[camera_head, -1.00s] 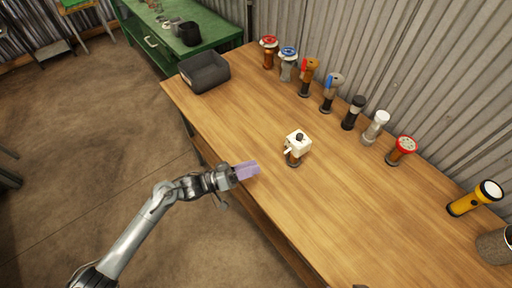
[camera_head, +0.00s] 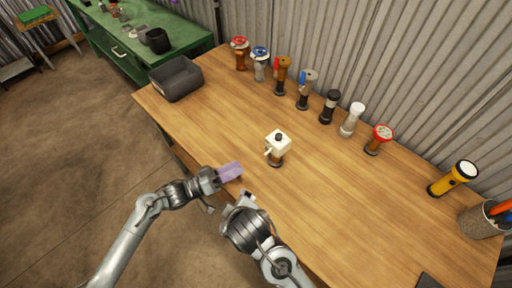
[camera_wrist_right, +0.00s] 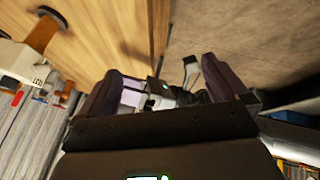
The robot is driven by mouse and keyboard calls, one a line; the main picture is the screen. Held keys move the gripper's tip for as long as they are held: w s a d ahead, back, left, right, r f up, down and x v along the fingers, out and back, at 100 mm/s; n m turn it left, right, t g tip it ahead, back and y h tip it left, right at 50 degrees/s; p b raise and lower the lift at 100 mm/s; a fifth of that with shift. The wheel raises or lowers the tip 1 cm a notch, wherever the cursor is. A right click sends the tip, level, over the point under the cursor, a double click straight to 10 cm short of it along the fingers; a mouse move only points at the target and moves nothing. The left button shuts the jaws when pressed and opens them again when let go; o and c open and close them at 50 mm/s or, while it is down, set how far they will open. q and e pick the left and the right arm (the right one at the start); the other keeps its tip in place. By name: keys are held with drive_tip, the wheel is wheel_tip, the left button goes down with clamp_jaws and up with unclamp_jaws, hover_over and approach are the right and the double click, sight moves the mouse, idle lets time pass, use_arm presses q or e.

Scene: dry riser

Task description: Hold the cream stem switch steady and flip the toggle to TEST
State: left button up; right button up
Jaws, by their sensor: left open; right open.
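Any TEST marking is too small to read.
Along the bench's back stand several valves and stems, including a red-topped one (camera_head: 378,139). A yellow flashlight (camera_head: 453,178) and a holder (camera_head: 480,219) are at right, a dark bin (camera_head: 176,79) at the left end. The bench around the switch is clear.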

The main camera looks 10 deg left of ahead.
drive_tip(key=w+a+r+n+t, duration=0.1)
drive_tip(key=a+r+n, duration=0.1)
drive_tip(key=a+n, duration=0.3)
drive_tip(key=n+t+h, duration=0.4)
drive_tip(key=n+h, duration=0.6)
drive_tip(key=h, duration=0.1)
approach(276, 138)
drive_tip(key=x, duration=1.1)
drive_tip(key=shift+d, duration=0.15)
